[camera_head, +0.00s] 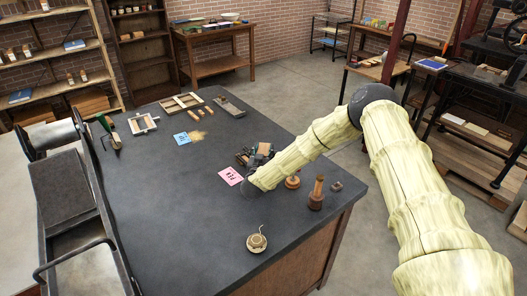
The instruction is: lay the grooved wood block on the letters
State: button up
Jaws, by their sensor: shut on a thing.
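My gripper (257,155) is over the dark stone table, beyond the bend of my wrist. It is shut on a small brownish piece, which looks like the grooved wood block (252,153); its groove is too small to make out. A low dark piece with small parts (241,158) lies just left of the gripper. It may be the letters, but I cannot tell, nor whether the block touches it. My wrist and forearm hide part of this spot.
A pink card (230,176) lies just in front, a blue card (183,138) farther left. A wooden-handled tool (316,194), a round wooden piece (292,182) and a round pot (257,242) stand to the right and front. A wooden frame (181,103) lies behind. The table's left middle is clear.

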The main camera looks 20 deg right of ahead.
jog(key=shift+s+f+b, duration=0.25)
jog(key=shift+f+b, duration=0.3)
jog(key=shift+f, duration=0.05)
jog(key=o, duration=1)
jog(key=shift+f, duration=0.15)
jog(key=shift+o, duration=0.4)
jog(key=shift+s+f, duration=0.1)
jog(key=shift+r+p, duration=0.35)
jog(key=shift+p, duration=0.1)
jog(key=shift+a+f, duration=0.1)
jog(key=shift+a, duration=0.1)
jog(key=b+v, duration=0.1)
jog(key=v, duration=0.2)
jog(key=b+v, duration=0.2)
jog(key=v, duration=0.1)
jog(key=b+v, duration=0.2)
jog(key=v, duration=0.2)
jog(key=shift+r, duration=0.4)
jog(key=shift+s+a+r, duration=0.2)
jog(key=shift+s, duration=0.35)
